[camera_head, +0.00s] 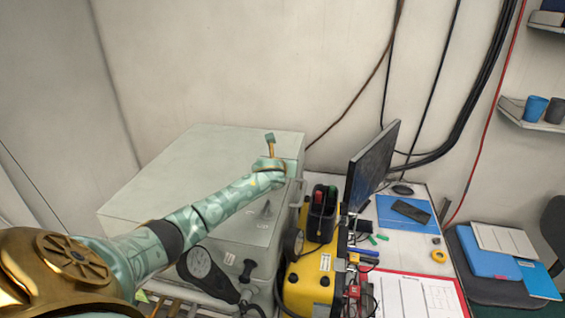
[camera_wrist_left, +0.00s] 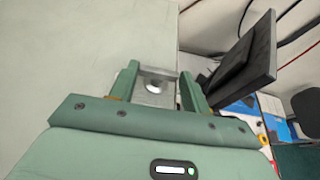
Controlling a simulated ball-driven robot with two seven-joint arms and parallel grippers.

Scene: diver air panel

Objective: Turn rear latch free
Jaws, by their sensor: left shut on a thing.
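The pale green-grey panel case (camera_head: 185,160) stands at the left of the desk, with its lid down. My left arm reaches across the case, and my left gripper (camera_head: 270,142) is at its far right edge. In the left wrist view, my left gripper (camera_wrist_left: 158,92) has its two green fingers on either side of the rear latch (camera_wrist_left: 154,86), a small silver metal piece with a round boss. It is shut on this latch. In the head view, the hand hides the rear latch. A second, similar latch (camera_head: 265,209) shows nearer on the case's side. My right gripper is out of view.
A yellow unit (camera_head: 311,285) with a black handset stands right of the case, close to my forearm. A monitor (camera_head: 371,165) stands behind it. Papers and a blue folder lie on the desk at right.

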